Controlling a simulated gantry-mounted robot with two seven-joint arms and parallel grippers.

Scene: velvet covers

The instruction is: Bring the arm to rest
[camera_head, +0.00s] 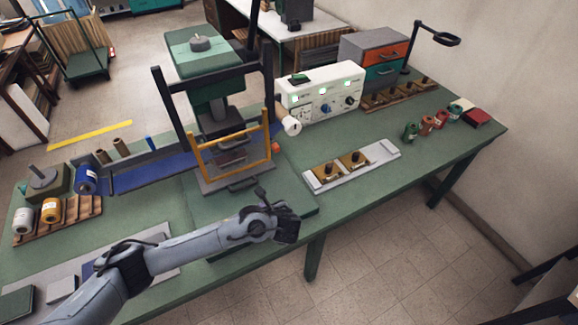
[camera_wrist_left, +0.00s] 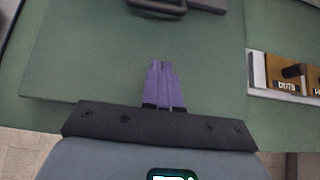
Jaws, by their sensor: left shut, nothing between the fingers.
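My left arm reaches in from the lower left in the head view. Its dark left gripper (camera_head: 287,229) is over the front edge of the green workbench (camera_head: 350,210), in front of the press. In the left wrist view the two purple fingers (camera_wrist_left: 161,84) are closed together with nothing between them. Green surface lies beyond the fingertips, and they appear clear of any object. My right gripper does not show in either view.
A press with a yellow guard frame (camera_head: 235,155) stands behind the gripper. A white control box (camera_head: 320,92), drawers (camera_head: 375,60) and several spools stand farther off.

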